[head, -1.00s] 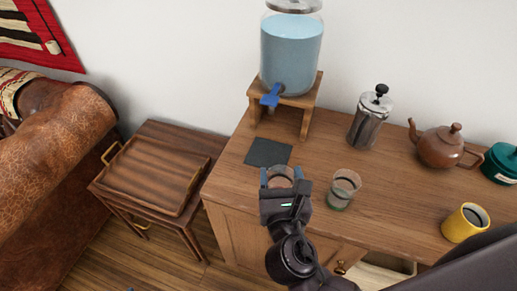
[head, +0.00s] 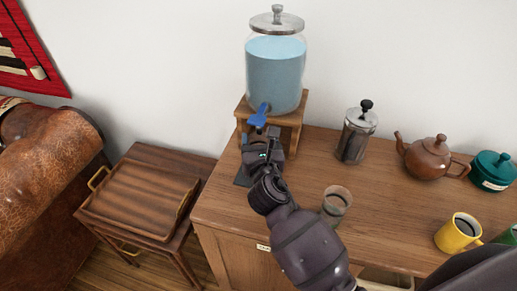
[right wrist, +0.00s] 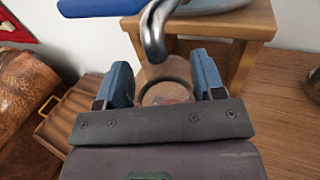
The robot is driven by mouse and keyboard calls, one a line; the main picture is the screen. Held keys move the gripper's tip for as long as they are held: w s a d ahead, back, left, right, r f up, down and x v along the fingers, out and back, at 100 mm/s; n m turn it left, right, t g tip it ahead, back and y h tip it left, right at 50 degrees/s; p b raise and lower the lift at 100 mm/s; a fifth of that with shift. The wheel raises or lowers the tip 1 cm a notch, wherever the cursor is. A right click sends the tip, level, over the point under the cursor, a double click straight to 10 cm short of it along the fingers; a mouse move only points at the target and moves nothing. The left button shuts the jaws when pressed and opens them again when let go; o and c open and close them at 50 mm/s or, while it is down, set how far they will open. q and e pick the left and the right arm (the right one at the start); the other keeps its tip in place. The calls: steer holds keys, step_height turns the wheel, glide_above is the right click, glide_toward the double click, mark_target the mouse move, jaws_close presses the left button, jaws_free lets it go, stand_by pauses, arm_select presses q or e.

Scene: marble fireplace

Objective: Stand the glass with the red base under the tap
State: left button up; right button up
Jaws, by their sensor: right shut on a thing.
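My right gripper (head: 262,140) is at the front of the dispenser stand, just below the tap (head: 259,115) with its blue lever. In the right wrist view, its blue fingers are shut on a clear glass (right wrist: 166,92), whose round rim shows between them; a faint reddish tint shows inside. The metal spout (right wrist: 155,38) hangs close above and in front of the glass. In the head view my gripper hides the glass, and I cannot tell whether it touches the surface below. A second glass (head: 337,203) with a greenish base stands to the right. My left gripper is not in view.
The water dispenser (head: 276,75) sits on a wooden stand (head: 293,118). A dark mat (head: 241,179) lies mostly under my gripper. A French press (head: 356,135), brown teapot (head: 427,158), green pot (head: 492,171) and yellow mug (head: 458,232) stand right. A tray table (head: 140,195) is left.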

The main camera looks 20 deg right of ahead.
steer(key=shift+w, duration=0.25)
step_height(320, 180, down, 4)
steer(key=shift+r+b, duration=0.15)
steer(key=shift+b, duration=0.75)
steer(key=shift+r, duration=0.15)
steer(key=shift+f, duration=0.2)
steer(key=o, duration=1.3)
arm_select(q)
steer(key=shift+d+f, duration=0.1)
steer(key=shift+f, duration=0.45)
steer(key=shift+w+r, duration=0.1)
arm_select(e)
steer(key=shift+r, duration=0.1)
